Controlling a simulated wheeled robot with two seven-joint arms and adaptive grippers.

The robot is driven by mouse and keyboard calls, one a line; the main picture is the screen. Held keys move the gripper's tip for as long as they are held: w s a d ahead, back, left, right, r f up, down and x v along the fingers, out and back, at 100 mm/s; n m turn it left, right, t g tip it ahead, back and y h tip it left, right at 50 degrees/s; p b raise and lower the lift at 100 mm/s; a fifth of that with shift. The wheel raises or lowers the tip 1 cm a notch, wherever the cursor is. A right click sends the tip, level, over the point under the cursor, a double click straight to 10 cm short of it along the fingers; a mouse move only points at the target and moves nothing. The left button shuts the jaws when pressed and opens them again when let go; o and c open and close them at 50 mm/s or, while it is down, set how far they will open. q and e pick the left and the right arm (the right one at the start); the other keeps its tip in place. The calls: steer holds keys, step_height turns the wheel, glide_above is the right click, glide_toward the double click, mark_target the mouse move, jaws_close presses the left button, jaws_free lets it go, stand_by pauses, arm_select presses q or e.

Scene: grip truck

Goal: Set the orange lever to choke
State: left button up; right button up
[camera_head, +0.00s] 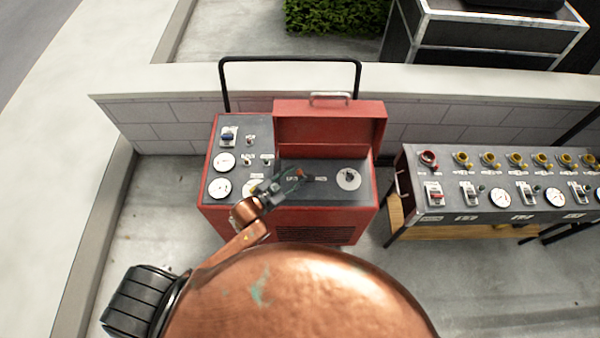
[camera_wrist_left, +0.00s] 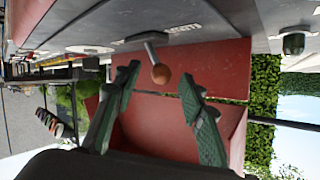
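The orange lever (camera_head: 300,172) stands on the dark panel of the red generator (camera_head: 330,228), between two small white labels too small to read. In the left wrist view its round orange knob (camera_wrist_left: 161,75) sits on a metal stem that comes out of the panel. My left gripper (camera_head: 292,182) reaches over the panel from the front left to the lever. In the left wrist view its two green-padded fingers (camera_wrist_left: 159,80) are spread apart, with the knob in the gap near the fingertips and no clear contact. My right gripper does not show.
The generator's red lid (camera_head: 330,128) stands open behind the lever. A black bar frame (camera_head: 290,60) rises behind. A second control panel (camera_head: 500,185) stands farther right.

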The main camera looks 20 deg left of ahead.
mark_target(298, 174)
arm_select(q)
steer(key=shift+x, duration=1.65)
jaws_close()
